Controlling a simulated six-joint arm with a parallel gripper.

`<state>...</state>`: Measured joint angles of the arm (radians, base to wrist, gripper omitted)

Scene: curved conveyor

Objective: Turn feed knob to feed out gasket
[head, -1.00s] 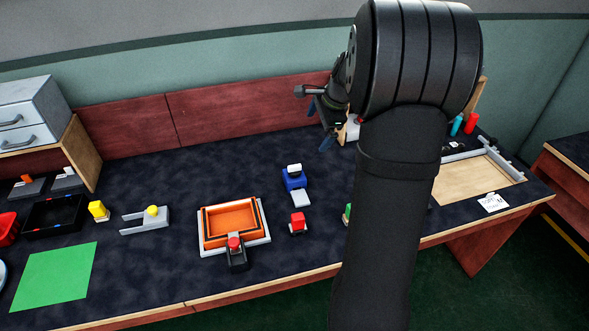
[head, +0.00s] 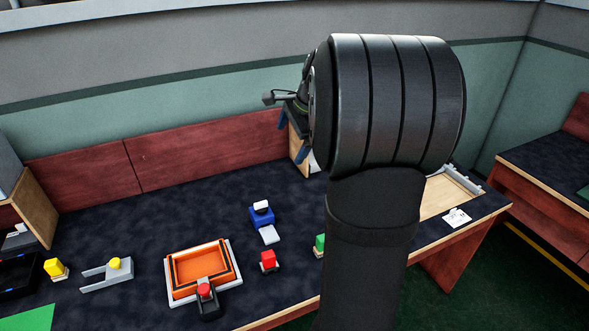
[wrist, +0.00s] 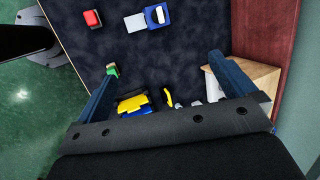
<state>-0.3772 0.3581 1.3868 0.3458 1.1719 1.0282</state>
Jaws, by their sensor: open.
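A blue unit (head: 262,217) with a white knob-like top (head: 261,206) and a grey plate in front stands mid-bench in the head view. I cannot tell whether it is the feed knob, and no gasket is clearly seen. The blue unit also shows at the top of the wrist view (wrist: 156,16). My gripper (wrist: 162,68) is open and empty, its blue fingers wide apart above the bench. In the head view my gripper is largely hidden behind my arm, at the back, right of the blue unit.
An orange tray (head: 204,266), a red block (head: 268,261), a green block (head: 319,243) and a yellow-topped grey fixture (head: 113,266) stand on the bench. A wooden box (wrist: 250,78) and a yellow-and-blue item (wrist: 133,103) lie near my fingers. The back-left bench is clear.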

